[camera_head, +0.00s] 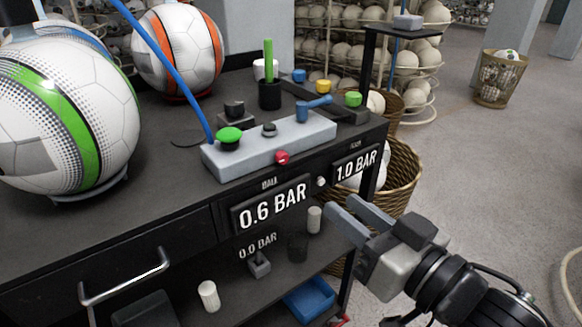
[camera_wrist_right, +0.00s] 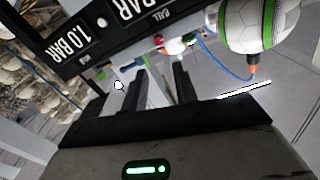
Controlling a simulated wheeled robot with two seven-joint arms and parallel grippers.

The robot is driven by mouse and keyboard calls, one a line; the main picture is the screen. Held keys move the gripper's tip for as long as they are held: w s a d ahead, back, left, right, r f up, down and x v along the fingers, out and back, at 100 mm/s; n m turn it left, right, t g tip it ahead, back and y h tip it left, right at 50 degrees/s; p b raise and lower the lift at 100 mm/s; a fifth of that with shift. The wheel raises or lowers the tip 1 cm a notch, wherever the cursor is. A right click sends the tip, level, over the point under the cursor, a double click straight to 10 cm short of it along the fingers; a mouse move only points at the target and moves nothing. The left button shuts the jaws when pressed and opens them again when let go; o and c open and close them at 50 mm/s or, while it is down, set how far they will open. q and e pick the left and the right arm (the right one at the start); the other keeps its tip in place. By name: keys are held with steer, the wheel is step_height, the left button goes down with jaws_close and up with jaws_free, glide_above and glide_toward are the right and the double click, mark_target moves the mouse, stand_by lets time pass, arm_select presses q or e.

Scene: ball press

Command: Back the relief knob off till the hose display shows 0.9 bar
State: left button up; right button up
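The right-hand display (camera_head: 356,165) on the bench front reads 1.0 BAR; its small label is too blurred to read. The display marked BALL (camera_head: 271,205) reads 0.6 BAR. A small pale knob (camera_head: 321,182) sits between them. A grey block (camera_head: 300,147) on the bench top carries a green button (camera_head: 229,138), a dark knob (camera_head: 269,129), a blue lever (camera_head: 314,106) and a red knob (camera_head: 282,157) on its front. I cannot tell which is the relief knob. My right gripper (camera_head: 339,207) is open and empty, below and in front of the displays. Its fingers stand apart in the wrist view (camera_wrist_right: 160,70).
A green-banded ball (camera_head: 62,118) and an orange-banded ball (camera_head: 177,50) stand on the bench. A blue hose (camera_head: 165,65) runs to the block. A drawer handle (camera_head: 124,278) juts out at left. A wicker basket (camera_head: 403,187) stands right of the bench.

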mark_target(284, 159)
steer(key=p+x, duration=0.2)
steer(key=x, duration=1.1)
arm_select(q)
steer(key=shift+a+r, duration=0.1)
steer(key=shift+r, duration=0.1)
arm_select(e)
steer(key=shift+w+a, duration=0.2)
steer(key=shift+w, duration=0.15)
